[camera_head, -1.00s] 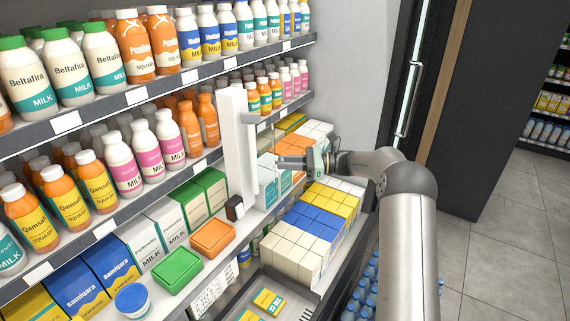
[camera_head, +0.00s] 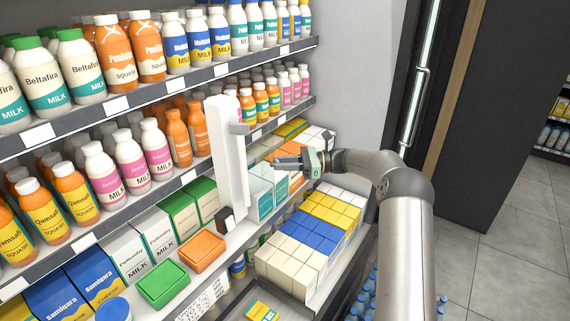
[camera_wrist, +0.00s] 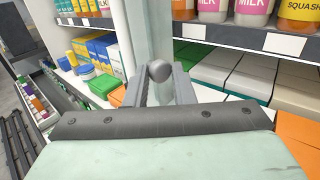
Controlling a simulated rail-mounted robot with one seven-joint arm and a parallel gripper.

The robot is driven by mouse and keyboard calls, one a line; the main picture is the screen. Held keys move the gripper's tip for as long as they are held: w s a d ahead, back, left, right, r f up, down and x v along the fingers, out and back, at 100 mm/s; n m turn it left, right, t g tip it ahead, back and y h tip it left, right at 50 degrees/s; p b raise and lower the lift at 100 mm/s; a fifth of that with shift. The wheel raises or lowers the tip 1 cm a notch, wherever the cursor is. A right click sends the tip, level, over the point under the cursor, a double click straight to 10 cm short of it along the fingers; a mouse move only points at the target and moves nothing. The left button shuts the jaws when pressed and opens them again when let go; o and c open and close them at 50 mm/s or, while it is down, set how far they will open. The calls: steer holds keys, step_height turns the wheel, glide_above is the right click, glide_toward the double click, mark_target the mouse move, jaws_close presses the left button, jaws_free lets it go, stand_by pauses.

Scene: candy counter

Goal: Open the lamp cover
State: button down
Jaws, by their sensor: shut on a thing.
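A tall white upright housing (camera_head: 226,155) stands at the shelf edge in the head view and looks like the lamp. A pale translucent strip (camera_wrist: 149,30), probably its cover, stands upright in the wrist view. A round grey knob (camera_wrist: 159,71) shows in front of it. My gripper (camera_wrist: 160,85) is shut on this knob, one finger on each side. In the head view my gripper (camera_head: 277,163) reaches in from the right, just right of the white housing. The translucent cover is hard to make out there, so I cannot tell how far it stands open.
Shelves of bottles (camera_head: 130,160) fill the left. White, blue and yellow boxes (camera_head: 315,230) stand below my gripper. A green box (camera_head: 163,285) and an orange box (camera_head: 201,250) lie in front of the housing. A dark door frame (camera_head: 418,100) stands at the right, with open floor beyond.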

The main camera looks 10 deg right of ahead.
steer(key=shift+a+r, duration=0.15)
steer(key=shift+a, duration=0.3)
steer(key=c, duration=1.3)
jaws_free()
steer(key=s+d+b, duration=0.1)
steer(key=d+b, duration=0.2)
steer(key=d, duration=1.5)
steer(key=shift+s, duration=0.15)
